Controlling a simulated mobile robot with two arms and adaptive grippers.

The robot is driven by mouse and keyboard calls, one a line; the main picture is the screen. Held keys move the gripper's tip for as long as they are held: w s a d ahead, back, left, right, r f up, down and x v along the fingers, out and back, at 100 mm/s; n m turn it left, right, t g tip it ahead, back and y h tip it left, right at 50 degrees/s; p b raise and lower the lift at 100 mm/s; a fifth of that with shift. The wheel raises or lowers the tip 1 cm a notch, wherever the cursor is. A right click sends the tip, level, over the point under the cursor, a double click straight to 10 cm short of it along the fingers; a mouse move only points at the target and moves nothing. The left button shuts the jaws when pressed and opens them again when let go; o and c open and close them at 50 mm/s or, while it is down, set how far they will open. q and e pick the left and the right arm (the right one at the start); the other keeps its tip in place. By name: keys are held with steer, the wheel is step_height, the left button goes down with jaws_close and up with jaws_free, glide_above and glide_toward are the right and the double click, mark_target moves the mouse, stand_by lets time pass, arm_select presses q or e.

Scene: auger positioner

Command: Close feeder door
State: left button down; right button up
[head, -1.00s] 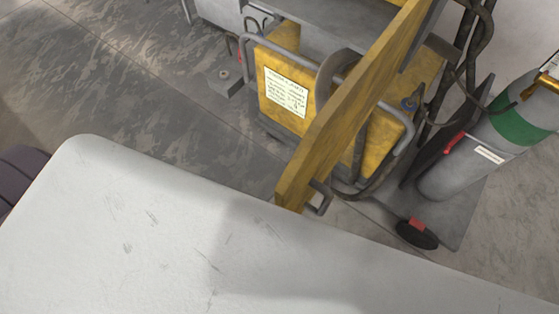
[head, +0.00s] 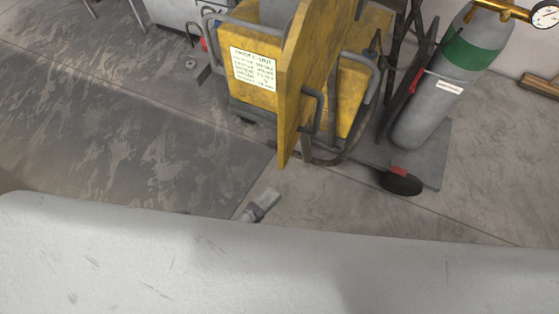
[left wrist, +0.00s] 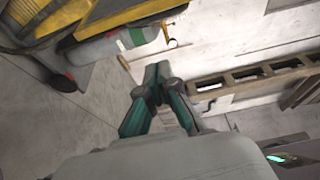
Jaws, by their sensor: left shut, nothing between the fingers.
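The feeder door is a yellow panel (head: 298,75) in the head view. It stands out from the yellow feeder (head: 259,97), seen nearly edge-on and swung open. A grey bar handle (head: 318,112) sits on its right face near the lower end. My left gripper (left wrist: 158,76) shows in the left wrist view with its teal fingers meeting at the tips, shut and empty. It touches nothing that I can see. My right gripper is not in view.
A gas cylinder (head: 433,105) with a green band and brass gauge (head: 543,15) stands on a wheeled base right of the feeder. Hoses run between them. A wooden frame (left wrist: 255,75) lies ahead in the left wrist view.

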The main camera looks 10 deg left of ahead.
mark_target(285, 151)
arm_select(q)
steer(key=p+x, duration=0.6)
steer(key=x, duration=0.4)
steer(key=a, duration=0.2)
steer(key=w+a, duration=0.1)
steer(key=a, duration=0.1)
steer(key=shift+w+r, duration=0.1)
steer(key=shift+w, duration=0.1)
steer(key=shift+d, duration=0.1)
